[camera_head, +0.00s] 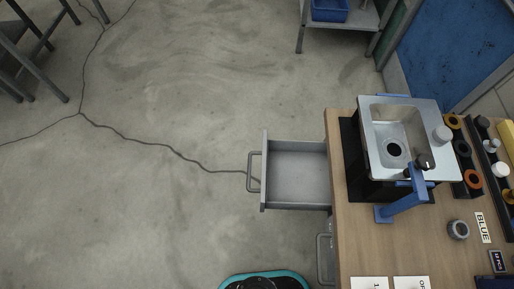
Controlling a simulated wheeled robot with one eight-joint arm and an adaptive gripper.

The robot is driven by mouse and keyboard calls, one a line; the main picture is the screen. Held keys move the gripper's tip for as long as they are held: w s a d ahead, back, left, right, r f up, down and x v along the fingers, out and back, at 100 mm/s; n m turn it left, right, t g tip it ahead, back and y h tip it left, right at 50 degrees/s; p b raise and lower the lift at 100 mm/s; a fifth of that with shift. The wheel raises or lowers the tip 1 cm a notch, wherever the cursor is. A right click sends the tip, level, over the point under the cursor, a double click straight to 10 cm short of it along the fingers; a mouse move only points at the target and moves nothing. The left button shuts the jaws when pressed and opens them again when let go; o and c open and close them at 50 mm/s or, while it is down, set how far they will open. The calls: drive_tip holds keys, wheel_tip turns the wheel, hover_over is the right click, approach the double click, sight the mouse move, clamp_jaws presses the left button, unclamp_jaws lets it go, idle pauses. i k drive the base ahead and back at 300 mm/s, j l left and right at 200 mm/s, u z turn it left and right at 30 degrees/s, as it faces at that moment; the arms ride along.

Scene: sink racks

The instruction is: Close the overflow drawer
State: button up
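A grey metal drawer (297,172) stands pulled out to the left from under the wooden bench (352,241). Its inside looks empty. Its bar handle (253,171) is on the left end, facing the open floor. I cannot read any label that marks it as the overflow drawer. A second handle (325,258) shows lower down along the same bench side, close to the bench edge. My gripper is not in view, and nothing is seen touching the drawer.
On the bench are a metal sink (398,127), a blue tap-like stand (402,201), racks of rings (462,158), a loose grey ring (458,229) and a "BLUE" card (482,228). The concrete floor (180,215) left of the drawer is clear. A shelf with a blue bin (329,10) stands behind.

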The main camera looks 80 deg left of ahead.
sight(294, 175)
drive_tip(key=u, duration=0.45)
drive_tip(key=j+u, duration=0.1)
drive_tip(key=u, duration=0.35)
drive_tip(key=j+u, duration=0.1)
drive_tip(key=u, duration=0.85)
drive_tip(key=j+u, duration=0.15)
drive_tip(key=u, duration=0.75)
drive_tip(key=j+u, duration=0.25)
drive_tip(key=k+u, duration=0.1)
drive_tip(key=u, duration=0.15)
